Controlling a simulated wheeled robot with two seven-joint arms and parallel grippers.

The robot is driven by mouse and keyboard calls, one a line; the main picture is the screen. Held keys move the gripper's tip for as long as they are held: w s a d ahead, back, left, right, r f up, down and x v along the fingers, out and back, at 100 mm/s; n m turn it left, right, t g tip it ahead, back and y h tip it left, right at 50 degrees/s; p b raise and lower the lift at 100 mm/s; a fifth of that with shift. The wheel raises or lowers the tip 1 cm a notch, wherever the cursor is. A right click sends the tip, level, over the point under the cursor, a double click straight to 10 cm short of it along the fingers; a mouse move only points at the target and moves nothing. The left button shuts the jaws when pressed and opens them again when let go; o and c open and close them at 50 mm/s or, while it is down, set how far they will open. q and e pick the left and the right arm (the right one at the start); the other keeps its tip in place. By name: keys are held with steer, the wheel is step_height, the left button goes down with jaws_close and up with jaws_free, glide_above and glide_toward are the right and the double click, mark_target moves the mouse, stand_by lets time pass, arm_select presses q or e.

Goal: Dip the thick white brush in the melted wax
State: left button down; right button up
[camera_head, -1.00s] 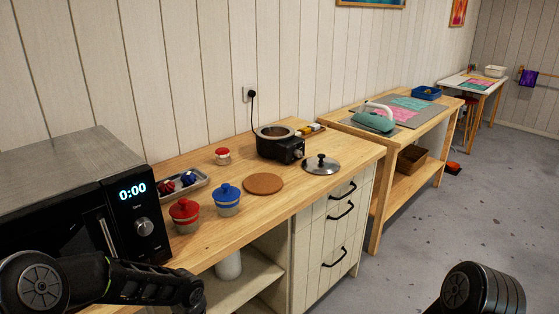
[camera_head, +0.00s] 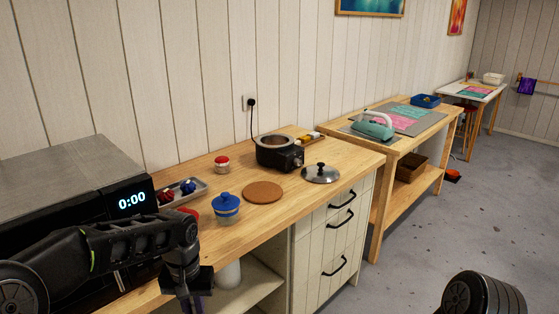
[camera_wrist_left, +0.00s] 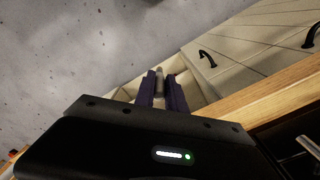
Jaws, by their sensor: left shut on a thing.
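A black electric pot (camera_head: 279,152) with a round open top stands at the back of the wooden worktop; wax inside it is not clear to see. My left gripper (camera_head: 193,303) points down in front of the worktop's front edge, at the bottom of the head view, well short of the pot. In the left wrist view the left gripper's purple fingers (camera_wrist_left: 160,92) are shut on a pale grey thing (camera_wrist_left: 160,78), mostly hidden between them; I cannot tell whether it is the thick white brush. My right gripper is out of view.
The pot's lid (camera_head: 321,173) and a cork mat (camera_head: 262,192) lie before the pot. A blue-lidded jar (camera_head: 226,206), a small red-lidded jar (camera_head: 221,164), a tray (camera_head: 184,192) and a microwave (camera_head: 70,215) stand left. Small items (camera_head: 308,137) lie beside the pot.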

arm_select(q)
steer(key=shift+f, duration=0.15)
stand_by(0.4)
steer(key=s+f, duration=0.4)
steer(key=f, duration=1)
steer(key=shift+f, duration=0.4)
